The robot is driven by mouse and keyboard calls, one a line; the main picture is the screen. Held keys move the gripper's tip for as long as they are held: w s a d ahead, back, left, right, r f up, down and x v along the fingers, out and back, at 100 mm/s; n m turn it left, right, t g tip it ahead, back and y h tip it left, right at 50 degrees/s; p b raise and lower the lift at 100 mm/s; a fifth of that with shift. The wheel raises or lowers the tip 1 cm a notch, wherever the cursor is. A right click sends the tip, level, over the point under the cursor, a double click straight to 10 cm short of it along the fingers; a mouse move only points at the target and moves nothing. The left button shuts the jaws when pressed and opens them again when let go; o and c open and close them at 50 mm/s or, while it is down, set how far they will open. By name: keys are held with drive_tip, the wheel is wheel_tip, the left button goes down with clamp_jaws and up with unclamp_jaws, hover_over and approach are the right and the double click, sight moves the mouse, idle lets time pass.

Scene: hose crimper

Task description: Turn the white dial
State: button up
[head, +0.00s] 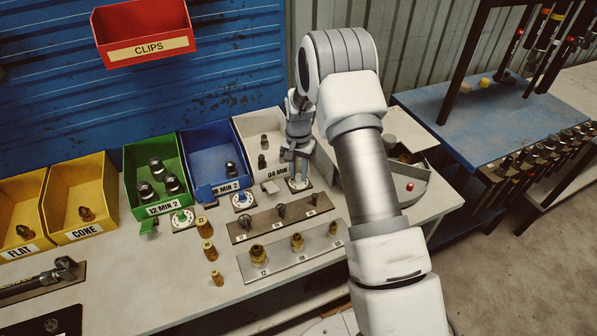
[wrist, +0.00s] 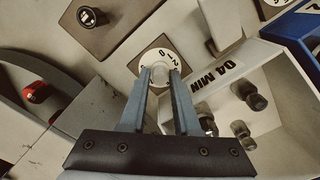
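The white dial (wrist: 158,57) is a round white plate with dark numbers on a dark-edged square base, in front of the 04 MIN bin. In the wrist view my gripper (wrist: 158,74) points down at it, one grey finger on each side of its pale central knob. The knob fills most of the gap between the fingertips; I cannot tell whether they press on it. In the head view my gripper (head: 300,160) is over the dial (head: 299,184), and the arm and fingers hide part of it.
The 04 MIN bin (wrist: 255,62) with dark fittings stands close beside the fingers. A grey crimper with a red button (head: 409,187) is to the right. A blue dial (head: 242,199), a green dial (head: 182,218) and a brown plate with dark pieces (head: 263,224) lie left and in front.

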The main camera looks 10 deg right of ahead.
clamp_jaws()
drive_tip(key=shift+f+n+b, duration=0.1)
drive_tip(key=shift+n+b, duration=0.95)
drive_tip(key=shift+n, duration=0.25)
drive_tip(key=shift+n+b, duration=0.7)
drive_tip(key=shift+n, duration=0.8)
drive_tip(key=shift+o, duration=2.3)
unclamp_jaws()
